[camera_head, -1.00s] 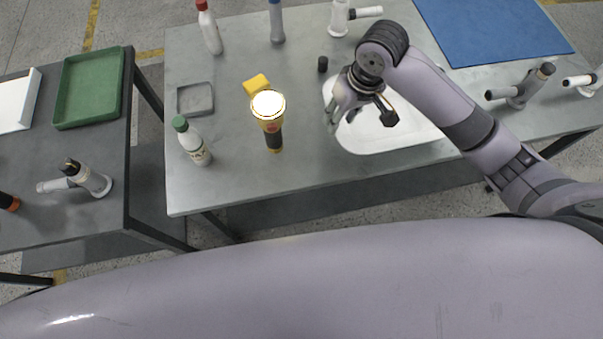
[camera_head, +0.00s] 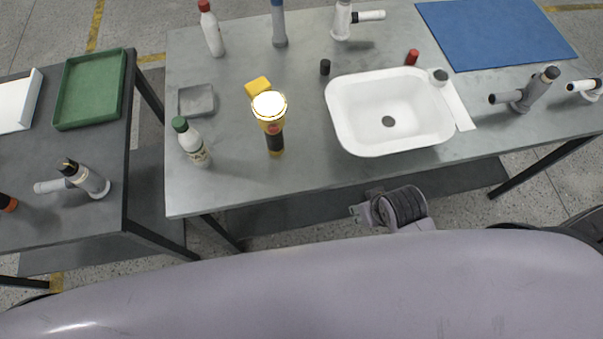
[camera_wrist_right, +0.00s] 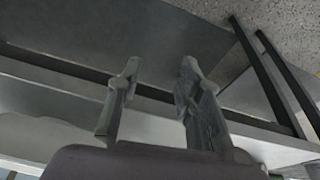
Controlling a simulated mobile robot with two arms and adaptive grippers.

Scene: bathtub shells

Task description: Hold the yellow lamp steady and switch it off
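The yellow lamp (camera_head: 274,138) stands upright on the grey metal table in the head view. It has a yellow head, a dark grip and a yellow foot, and its top glows bright white, so it is lit. No gripper touches it. In the right wrist view my right gripper (camera_wrist_right: 160,72) is empty, its two fingers spread apart. In the head view part of my right arm shows below the table's front edge, right of the lamp; its fingers are not clear there. The lamp does not show in the wrist view. My left gripper is not in view.
A yellow block (camera_head: 257,86) lies just behind the lamp. A green-capped bottle (camera_head: 195,146) stands to its left, near a grey tray (camera_head: 197,100). A white basin (camera_head: 352,132) lies to the right, with a small black cylinder (camera_head: 325,67) beside it. Table around the lamp's front is clear.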

